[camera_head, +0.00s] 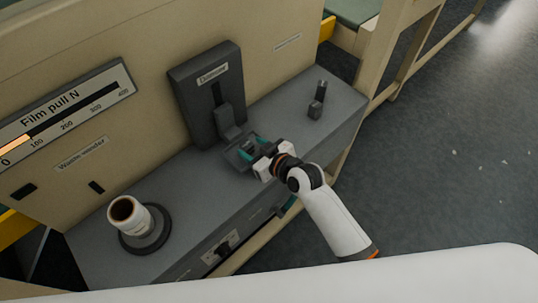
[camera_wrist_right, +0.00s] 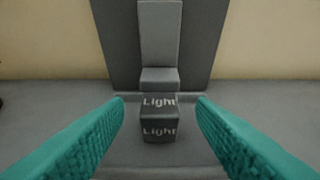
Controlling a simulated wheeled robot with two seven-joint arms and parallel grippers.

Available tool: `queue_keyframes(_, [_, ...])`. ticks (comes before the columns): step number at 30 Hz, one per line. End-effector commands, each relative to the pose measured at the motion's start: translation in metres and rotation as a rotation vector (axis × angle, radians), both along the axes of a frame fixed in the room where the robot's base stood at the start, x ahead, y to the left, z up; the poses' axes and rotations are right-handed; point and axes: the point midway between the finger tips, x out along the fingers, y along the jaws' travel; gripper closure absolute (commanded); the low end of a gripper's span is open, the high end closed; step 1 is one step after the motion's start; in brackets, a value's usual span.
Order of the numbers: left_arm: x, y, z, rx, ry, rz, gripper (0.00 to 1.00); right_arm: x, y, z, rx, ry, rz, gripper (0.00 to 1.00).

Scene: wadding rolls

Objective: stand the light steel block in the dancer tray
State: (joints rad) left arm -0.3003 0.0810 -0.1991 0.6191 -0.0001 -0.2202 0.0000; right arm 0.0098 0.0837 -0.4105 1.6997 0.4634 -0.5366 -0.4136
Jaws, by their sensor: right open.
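The light steel block (camera_wrist_right: 159,122) is small and dark grey, with "Light" on its top and front faces. It stands upright in the dancer tray (camera_wrist_right: 122,150), below the grey dancer arm. In the head view the tray (camera_head: 232,158) is at the foot of the dancer column. My right gripper (camera_head: 253,147) is at the tray; its teal fingers also show in the right wrist view (camera_wrist_right: 161,106). They are open, one on each side of the block, with clear gaps. My left gripper is not in view.
The dancer column (camera_head: 208,90) rises behind the tray. Dark blocks (camera_head: 317,104) stand on the grey shelf to the right. A roll core (camera_head: 127,215) stands on a round base at the left. The shelf between the tray and the dark blocks is clear.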

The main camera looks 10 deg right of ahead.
Motion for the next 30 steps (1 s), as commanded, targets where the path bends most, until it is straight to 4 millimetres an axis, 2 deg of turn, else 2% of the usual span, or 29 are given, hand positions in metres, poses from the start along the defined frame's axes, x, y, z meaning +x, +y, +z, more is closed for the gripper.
queue_keyframes(6, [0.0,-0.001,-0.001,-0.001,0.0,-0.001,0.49,-0.038,-0.027,0.018,-0.003,0.0,0.001,0.49])
queue_keyframes(13, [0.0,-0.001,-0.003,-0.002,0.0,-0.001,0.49,-0.066,-0.048,0.032,-0.001,0.002,0.0,0.49])
queue_keyframes(18, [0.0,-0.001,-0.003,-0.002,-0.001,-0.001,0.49,-0.074,-0.053,0.038,0.0,0.0,0.001,0.49])
queue_keyframes(30, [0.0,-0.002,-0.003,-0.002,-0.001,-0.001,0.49,-0.075,-0.054,0.038,0.0,0.0,0.0,0.49])
